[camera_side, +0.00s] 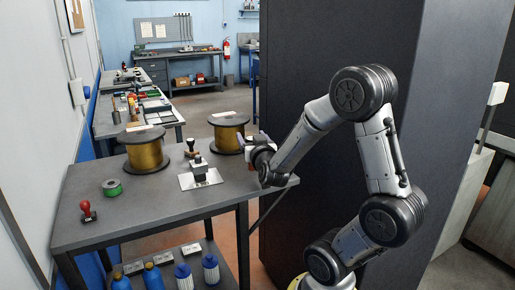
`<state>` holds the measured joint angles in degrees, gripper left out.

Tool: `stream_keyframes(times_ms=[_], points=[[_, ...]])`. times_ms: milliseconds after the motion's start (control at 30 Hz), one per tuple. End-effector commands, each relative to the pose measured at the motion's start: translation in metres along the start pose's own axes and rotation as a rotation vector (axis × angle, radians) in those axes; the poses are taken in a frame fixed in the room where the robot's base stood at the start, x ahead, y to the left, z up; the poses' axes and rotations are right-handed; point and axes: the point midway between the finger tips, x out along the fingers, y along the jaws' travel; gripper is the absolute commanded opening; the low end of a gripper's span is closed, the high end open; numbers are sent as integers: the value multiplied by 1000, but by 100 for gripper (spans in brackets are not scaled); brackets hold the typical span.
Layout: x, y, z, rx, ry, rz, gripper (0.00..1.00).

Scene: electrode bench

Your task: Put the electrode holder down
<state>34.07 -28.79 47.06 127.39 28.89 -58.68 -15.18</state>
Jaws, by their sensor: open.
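A black-topped piece (199,169) stands upright on a bright metal plate (212,182) near the middle of the bench; it may be the electrode holder, but it is too small to be sure. My gripper (243,141) is open at the bench's right side, to the right of and behind that piece and apart from it. It is seen small and from the side, close to the right wire spool, and nothing shows clearly between its fingers.
Two gold wire spools (146,153) (228,134) stand along the back of the bench (150,212). A brown-handled stamp-like piece (191,150) stands between them. A green tape roll (112,187) and a red stamp (88,211) are at left. The front middle is clear.

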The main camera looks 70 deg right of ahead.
Motion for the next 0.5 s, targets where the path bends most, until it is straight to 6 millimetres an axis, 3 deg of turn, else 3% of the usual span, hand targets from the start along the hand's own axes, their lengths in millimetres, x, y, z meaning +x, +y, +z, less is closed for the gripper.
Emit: stream_keyframes(times_ms=[200,500], points=[[-48,-2,-1,3,4,-7,73],[-84,-2,-1,3,4,-5,73]])
